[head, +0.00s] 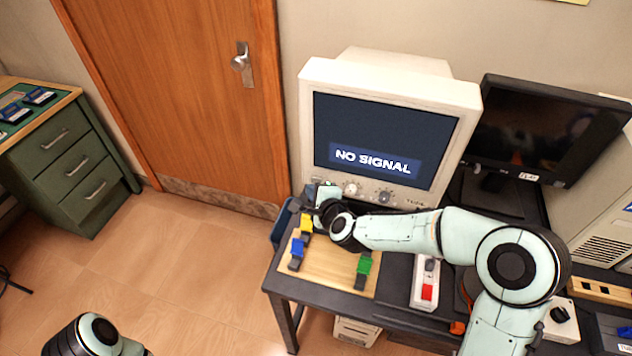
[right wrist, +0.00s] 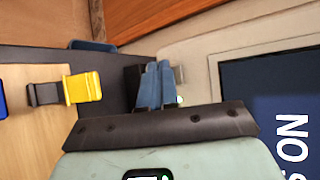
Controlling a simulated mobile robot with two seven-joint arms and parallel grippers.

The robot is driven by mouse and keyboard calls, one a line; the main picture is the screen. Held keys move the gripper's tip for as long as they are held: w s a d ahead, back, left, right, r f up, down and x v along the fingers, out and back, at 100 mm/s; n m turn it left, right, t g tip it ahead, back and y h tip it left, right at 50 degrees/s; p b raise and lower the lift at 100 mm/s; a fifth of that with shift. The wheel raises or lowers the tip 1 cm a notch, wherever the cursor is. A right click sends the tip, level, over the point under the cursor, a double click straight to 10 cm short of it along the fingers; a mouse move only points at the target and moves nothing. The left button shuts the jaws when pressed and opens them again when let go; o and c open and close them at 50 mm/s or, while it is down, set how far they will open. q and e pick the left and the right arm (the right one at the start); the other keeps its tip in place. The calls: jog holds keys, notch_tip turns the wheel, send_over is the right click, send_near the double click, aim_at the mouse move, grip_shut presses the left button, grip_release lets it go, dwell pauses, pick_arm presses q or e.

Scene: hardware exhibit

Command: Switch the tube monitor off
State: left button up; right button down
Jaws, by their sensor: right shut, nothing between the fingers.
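The tube monitor (head: 467,95) is a cream CRT standing at the back of the desk. Its dark screen is lit and reads "NO SIGNAL"; part of the screen (right wrist: 270,90) shows at the right of the right wrist view. Knobs (head: 350,188) run along its lower front. My right gripper (head: 315,191) is at the monitor's lower left front corner, and its blue fingers (right wrist: 154,84) are shut and empty. My left gripper is out of view.
A wooden board (head: 325,268) with yellow, blue and green clips (head: 364,265) lies on the desk below my right arm. A power strip (head: 425,283) with a red switch is to its right. A black flat monitor (head: 535,130) stands right of the tube monitor.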

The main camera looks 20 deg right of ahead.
jog(key=shift+w, duration=0.1)
jog(key=shift+w+d, duration=0.25)
jog(key=shift+w, duration=0.15)
dwell(0.4)
jog(key=shift+b, duration=0.35)
jog(key=shift+s+a+b, duration=0.25)
jog(key=shift+s+b, duration=0.05)
jog(key=shift+s, duration=0.25)
